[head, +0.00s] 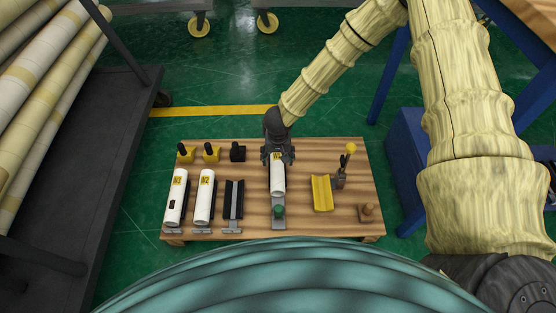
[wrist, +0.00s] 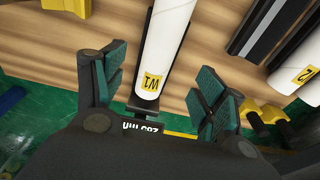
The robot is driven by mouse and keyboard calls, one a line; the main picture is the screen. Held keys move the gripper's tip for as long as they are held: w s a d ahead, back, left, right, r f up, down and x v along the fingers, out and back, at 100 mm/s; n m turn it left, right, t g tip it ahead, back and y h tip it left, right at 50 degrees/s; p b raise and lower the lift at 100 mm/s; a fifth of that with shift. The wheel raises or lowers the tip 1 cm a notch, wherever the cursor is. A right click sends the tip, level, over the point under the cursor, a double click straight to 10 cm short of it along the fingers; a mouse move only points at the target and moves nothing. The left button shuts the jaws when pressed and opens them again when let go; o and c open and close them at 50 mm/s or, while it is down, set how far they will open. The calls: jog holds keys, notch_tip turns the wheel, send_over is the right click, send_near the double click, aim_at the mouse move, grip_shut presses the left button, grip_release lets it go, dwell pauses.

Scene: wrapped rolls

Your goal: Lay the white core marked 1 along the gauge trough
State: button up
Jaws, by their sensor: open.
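The white core marked 1 (head: 278,182) lies lengthwise along a dark trough with a grey plate and green knob at its near end (head: 279,224), which looks like the gauge trough. In the wrist view the core (wrist: 165,45) shows its yellow W1 label, and a black end of the trough (wrist: 143,104) sticks out below it. My gripper (head: 278,154) is over the core's far, labelled end. In the wrist view my gripper (wrist: 160,88) is open, one finger on each side of the core with gaps. How the core's underside sits is hidden.
Left on the wooden board (head: 300,228) are an empty dark cradle (head: 234,200), a core marked 2 (head: 204,196) and another labelled core (head: 176,198). Yellow and black blocks (head: 211,153) stand behind. A yellow V-block (head: 322,193) and yellow-knobbed clamp (head: 341,178) stand right.

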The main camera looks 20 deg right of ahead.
jog(key=shift+s+r+p, duration=0.2)
jog(key=shift+r+p, duration=0.25)
jog(key=shift+r, duration=1.1)
